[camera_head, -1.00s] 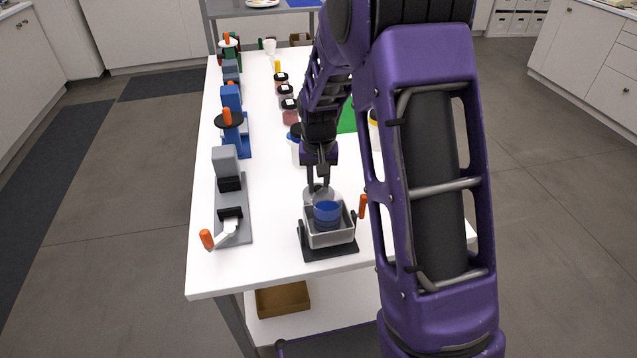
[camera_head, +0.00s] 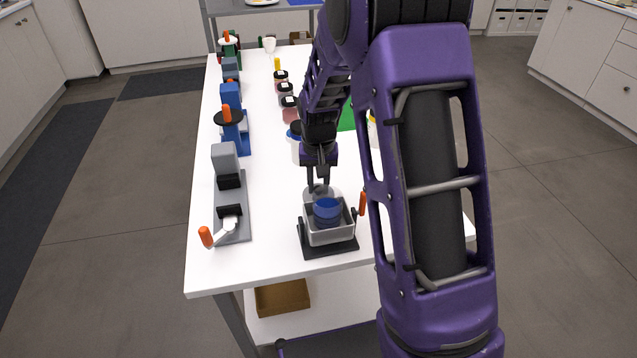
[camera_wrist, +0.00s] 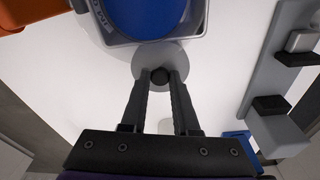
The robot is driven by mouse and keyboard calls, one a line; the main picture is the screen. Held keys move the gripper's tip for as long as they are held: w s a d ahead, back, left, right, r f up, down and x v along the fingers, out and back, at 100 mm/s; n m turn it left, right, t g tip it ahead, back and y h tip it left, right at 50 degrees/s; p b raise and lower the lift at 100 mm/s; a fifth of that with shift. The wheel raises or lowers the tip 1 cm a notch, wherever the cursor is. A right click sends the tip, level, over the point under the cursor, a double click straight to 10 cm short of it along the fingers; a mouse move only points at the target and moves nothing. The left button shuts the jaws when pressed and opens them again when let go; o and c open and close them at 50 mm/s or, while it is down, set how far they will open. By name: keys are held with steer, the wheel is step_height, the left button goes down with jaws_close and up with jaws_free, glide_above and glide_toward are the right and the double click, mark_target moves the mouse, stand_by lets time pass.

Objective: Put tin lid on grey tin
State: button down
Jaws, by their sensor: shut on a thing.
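My gripper (camera_head: 319,184) is shut on the small black knob (camera_wrist: 160,77) of a round grey lid, the tin lid (camera_wrist: 160,58). In the head view the lid (camera_head: 316,194) shows below my fingers, beside the far rim of a square grey container (camera_head: 330,236). In the wrist view the lid overlaps this container's edge (camera_wrist: 193,30); I cannot tell whether they touch. A blue round thing (camera_head: 327,210) is inside the container. I cannot make out for sure which thing is the grey tin; my arm hides part of the table.
The container is on a black base with an orange handle (camera_head: 362,203). At left is a grey clamp-like device (camera_head: 233,210) with an orange handle. Several jars (camera_head: 290,100) and blue devices (camera_head: 231,95) line the table (camera_head: 270,180) further back. The front left table middle is clear.

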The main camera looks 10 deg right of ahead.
steer(key=shift+f, duration=0.2)
stand_by(0.3)
steer(key=c, duration=1.1)
jaws_free()
steer(key=o, duration=0.5)
